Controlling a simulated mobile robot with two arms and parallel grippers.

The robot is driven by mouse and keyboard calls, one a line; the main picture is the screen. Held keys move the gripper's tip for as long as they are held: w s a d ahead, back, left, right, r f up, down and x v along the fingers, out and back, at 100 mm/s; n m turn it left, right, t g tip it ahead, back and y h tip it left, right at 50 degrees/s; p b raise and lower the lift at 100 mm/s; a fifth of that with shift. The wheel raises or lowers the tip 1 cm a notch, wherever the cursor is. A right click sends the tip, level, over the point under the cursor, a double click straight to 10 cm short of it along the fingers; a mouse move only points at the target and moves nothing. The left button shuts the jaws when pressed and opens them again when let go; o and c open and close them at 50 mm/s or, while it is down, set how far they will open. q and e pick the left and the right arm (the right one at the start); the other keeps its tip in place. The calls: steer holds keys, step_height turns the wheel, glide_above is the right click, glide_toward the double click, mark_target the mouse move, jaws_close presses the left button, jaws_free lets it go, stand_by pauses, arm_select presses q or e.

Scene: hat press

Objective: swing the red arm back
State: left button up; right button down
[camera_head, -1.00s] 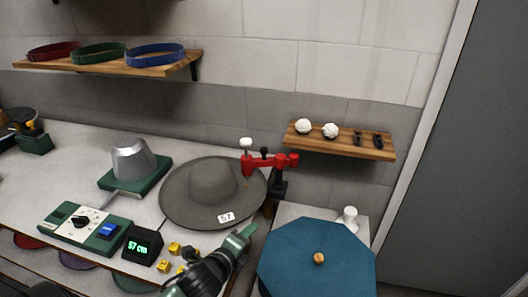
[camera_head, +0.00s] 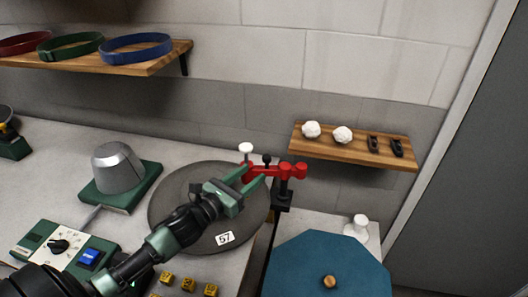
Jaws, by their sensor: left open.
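The red arm (camera_head: 280,171) is on a black post at the back right edge of the bench. A white knob (camera_head: 246,148) and a black knob stand up from it, and its left end reaches over the grey hat's brim (camera_head: 171,205). My left gripper (camera_head: 252,178) is over the hat, its green fingers open and pointing at the red arm's left part. The fingertips are very close to the red arm; I cannot tell whether they touch it. My forearm hides the hat's crown. The right gripper is not in view.
A grey metal block on a green base (camera_head: 120,197) stands left of the hat. Yellow cubes (camera_head: 188,284) lie in front. A blue octagonal piece (camera_head: 326,262) is at the right, below a wooden shelf (camera_head: 340,150) with white balls. Hat bands lie on another shelf (camera_head: 150,64).

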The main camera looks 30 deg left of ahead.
mark_target(266, 163)
arm_select(q)
steer(key=w, duration=0.1)
steer(key=w+p, duration=0.1)
steer(key=w+d+r, duration=0.1)
steer(key=shift+w, duration=0.3)
steer(key=w, duration=0.2)
steer(key=w+p, duration=0.1)
steer(key=shift+w+d+f, duration=0.1)
steer(key=shift+d+f, duration=0.1)
steer(key=shift+d, duration=0.05)
steer(key=shift+w+d, duration=0.1)
steer(key=shift+w, duration=0.25)
steer(key=shift+c, duration=0.4)
jaws_close()
steer(key=shift+f, duration=0.1)
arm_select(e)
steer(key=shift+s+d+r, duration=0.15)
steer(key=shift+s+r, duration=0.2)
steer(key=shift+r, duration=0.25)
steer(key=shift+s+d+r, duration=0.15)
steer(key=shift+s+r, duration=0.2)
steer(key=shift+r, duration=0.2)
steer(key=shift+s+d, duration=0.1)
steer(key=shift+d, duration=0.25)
